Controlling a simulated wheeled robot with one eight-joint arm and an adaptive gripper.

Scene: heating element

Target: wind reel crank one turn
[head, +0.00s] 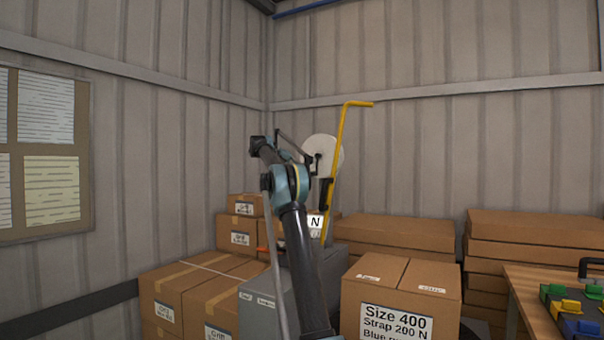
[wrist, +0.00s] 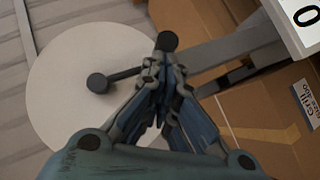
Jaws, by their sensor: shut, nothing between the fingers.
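The reel is a pale round disc (wrist: 75,55) in the wrist view, and it also shows in the head view (head: 334,146). Its crank has a dark round end (wrist: 97,83) near the disc's middle and a thin dark bar (wrist: 125,75) running right, behind my fingers. A dark round knob (wrist: 167,41) shows just above my fingertips; the link between bar and knob is hidden. My gripper (wrist: 160,68) is shut and empty, its tips over the crank bar just below the knob. I cannot tell whether they touch.
A grey support bar (wrist: 240,45) passes right of the fingertips. A yellow pole (head: 340,140) stands close beside the reel. Cardboard boxes (head: 408,285) and a grey case (head: 262,305) crowd below. A workbench (head: 530,300) is at the far right.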

